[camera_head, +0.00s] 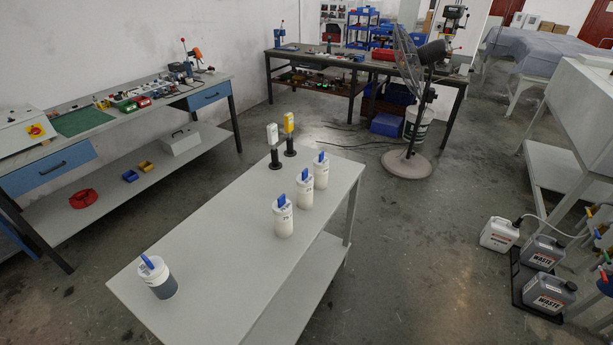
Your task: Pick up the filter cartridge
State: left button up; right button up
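On the near grey table (205,250), a small white block with a green mark (272,133) stands upright on a black round-based stand. Just behind it, a yellow and white block (289,123) stands on a similar black stand (290,146). Three white containers with blue tops stand in a row along the right side: the nearest (283,221), the middle (305,195) and the farthest (320,173). A white-lidded jar with a dark lower part (161,282) and a blue top stands at the table's near left. I cannot tell which is the filter cartridge. Neither gripper is in view.
The table's middle is clear, and it has a lower shelf (305,280). A workbench (150,105) stands at the left wall, another at the back. A pedestal fan (408,60) stands behind the table. Waste cans (549,295) sit on the floor at the right.

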aim_at(321, 163)
jog(key=i+l+u, duration=0.15)
jog(key=u, duration=0.3)
jog(key=l+u, duration=0.35)
jog(key=u, duration=0.15)
jog(key=i+l+u, duration=0.1)
jog(key=l+u, duration=0.35)
jog(key=j, duration=0.1)
